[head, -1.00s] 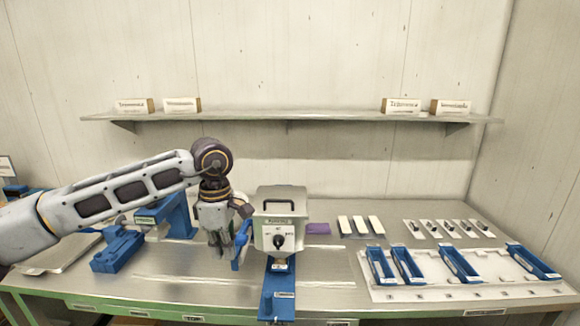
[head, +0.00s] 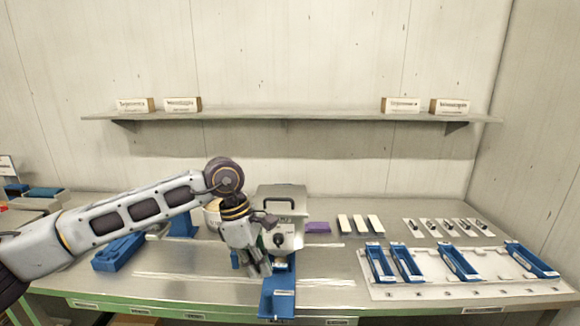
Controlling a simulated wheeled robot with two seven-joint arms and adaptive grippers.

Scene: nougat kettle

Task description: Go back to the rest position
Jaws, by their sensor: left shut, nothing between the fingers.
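My left gripper (head: 256,266) comes in from the left and points down in front of the grey kettle machine. It is shut and empty, close to the blue stand piece below the machine; I cannot tell whether they touch. The grey machine (head: 284,202) has a black top handle and a dial on its front, partly hidden by my gripper. A blue stand piece (head: 279,302) juts out beneath it at the table's front edge. My right gripper is not in view.
The metal table (head: 330,282) holds a white board (head: 400,292) with blue trays at right. White blocks (head: 360,225), a purple block (head: 318,227) and small dark parts lie behind. A blue fixture (head: 118,253) stands at left. A shelf (head: 290,115) runs along the wall.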

